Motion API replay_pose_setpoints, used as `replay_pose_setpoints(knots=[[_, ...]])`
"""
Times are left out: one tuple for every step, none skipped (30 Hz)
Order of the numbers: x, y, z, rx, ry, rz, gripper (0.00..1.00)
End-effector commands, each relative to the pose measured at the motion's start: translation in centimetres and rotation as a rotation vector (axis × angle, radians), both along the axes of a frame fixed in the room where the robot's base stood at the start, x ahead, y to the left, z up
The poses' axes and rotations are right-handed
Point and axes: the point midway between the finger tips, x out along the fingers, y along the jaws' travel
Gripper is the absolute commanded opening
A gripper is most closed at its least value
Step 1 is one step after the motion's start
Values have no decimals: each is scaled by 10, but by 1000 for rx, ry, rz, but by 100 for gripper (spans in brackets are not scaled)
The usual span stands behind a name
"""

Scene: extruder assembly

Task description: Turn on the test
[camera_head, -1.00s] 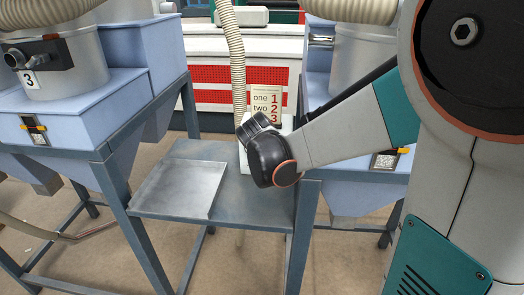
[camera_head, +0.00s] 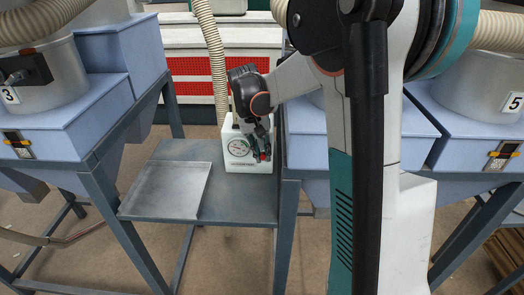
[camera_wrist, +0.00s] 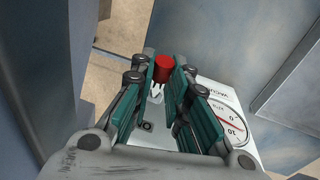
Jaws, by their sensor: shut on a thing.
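A white box-shaped test unit (camera_head: 234,165) with a round dial gauge (camera_head: 238,147) stands at the back right of the small grey table. Its red knob (camera_head: 265,156) is on the right of its front face. My gripper (camera_head: 262,150) is at the front of the unit, to the right of the gauge. In the wrist view the red knob (camera_wrist: 163,67) sits between the tips of my gripper (camera_wrist: 164,76), which is shut on it. The gauge (camera_wrist: 227,122) shows to the right of the fingers. Part of the knob is hidden by the fingers.
A flat metal tray (camera_head: 165,190) lies on the left of the grey table (camera_head: 240,205). Blue hoppers stand on both sides, marked 3 (camera_head: 10,96) and 5 (camera_head: 514,103). A ribbed hose (camera_head: 212,60) hangs behind the unit. My arm covers much of the right.

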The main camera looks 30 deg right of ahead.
Motion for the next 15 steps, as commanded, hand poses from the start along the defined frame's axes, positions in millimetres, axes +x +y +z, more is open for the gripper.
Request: replay_pose_setpoints(knots=[[1, -1, 1, 6, 7, -1, 0], [1, -1, 1, 8, 12, -1, 0], [1, -1, 1, 11, 17, -1, 0], [1, -1, 1, 13, 19, 0, 0], [1, -1, 1, 14, 22, 0, 0], [1, -1, 1, 16, 24, 0, 0], [1, -1, 1, 16, 25, 0, 0], [1, -1, 1, 16, 25, 0, 0], [1, -1, 1, 17, 26, 0, 0], [1, -1, 1, 17, 26, 0, 0], [1, -1, 1, 17, 26, 0, 0], [1, -1, 1, 16, 25, 0, 0], [1, -1, 1, 16, 25, 0, 0], [1, -1, 1, 16, 25, 0, 0], [1, -1, 1, 16, 25, 0, 0]])
